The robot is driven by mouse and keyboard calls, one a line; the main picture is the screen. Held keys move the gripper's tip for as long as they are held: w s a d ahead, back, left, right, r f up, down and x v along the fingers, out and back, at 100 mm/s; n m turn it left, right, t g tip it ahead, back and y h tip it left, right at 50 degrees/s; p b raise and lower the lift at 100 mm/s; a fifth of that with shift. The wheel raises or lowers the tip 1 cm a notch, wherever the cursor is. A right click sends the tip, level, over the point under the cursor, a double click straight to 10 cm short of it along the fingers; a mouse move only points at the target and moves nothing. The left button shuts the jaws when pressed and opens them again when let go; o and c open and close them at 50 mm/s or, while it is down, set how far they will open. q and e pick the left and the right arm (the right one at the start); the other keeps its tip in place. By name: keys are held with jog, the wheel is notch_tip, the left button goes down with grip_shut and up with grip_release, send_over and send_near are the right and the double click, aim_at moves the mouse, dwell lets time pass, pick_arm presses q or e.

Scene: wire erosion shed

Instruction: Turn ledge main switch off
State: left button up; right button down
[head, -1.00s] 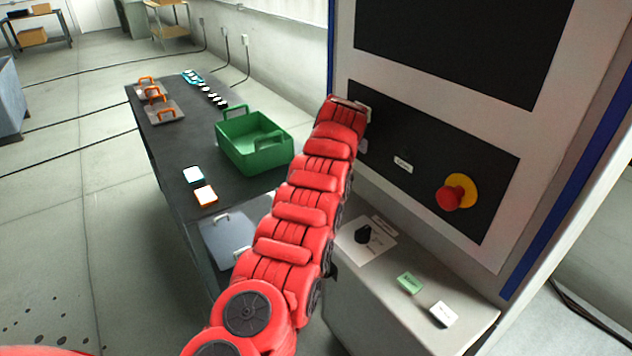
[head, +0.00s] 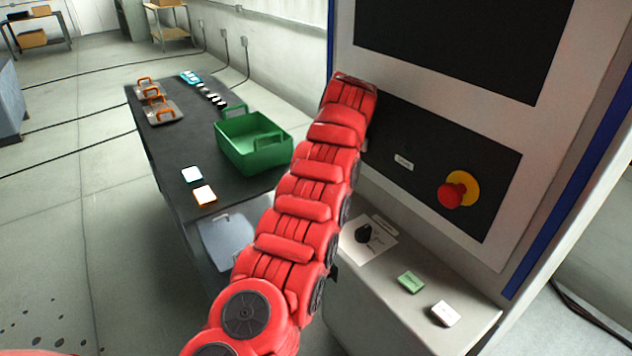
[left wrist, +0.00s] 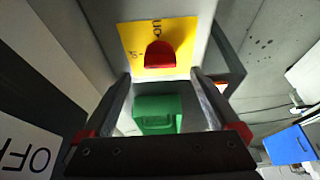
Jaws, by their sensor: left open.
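In the left wrist view, a red knob (left wrist: 159,55) stands on a yellow plate (left wrist: 183,31) with partly readable dark lettering. My left gripper (left wrist: 163,80) is open, its fingers either side of the line to this knob, nothing between them; contact is not visible. In the head view, my red arm reaches up and forward, and its gripper is hidden. A black rotary knob (head: 364,233) on a white plate (head: 378,246) sits on the grey ledge (head: 385,298), right of my arm. I cannot tell which knob is the ledge main switch. My right gripper is out of view.
A red mushroom button (head: 452,195) on yellow is on the upright panel. Green (head: 410,282) and white (head: 445,313) blocks lie on the ledge. A green crate (head: 255,155) stands on the dark table (head: 160,135). A white plate reading OFF (left wrist: 25,150) is lower left in the wrist view.

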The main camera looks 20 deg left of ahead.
pick_arm(q)
jog(key=p+v, duration=0.3)
jog(key=v, duration=0.9)
jog(key=shift+r, duration=0.3)
jog(key=shift+s+f, duration=0.15)
jog(key=shift+s, duration=0.05)
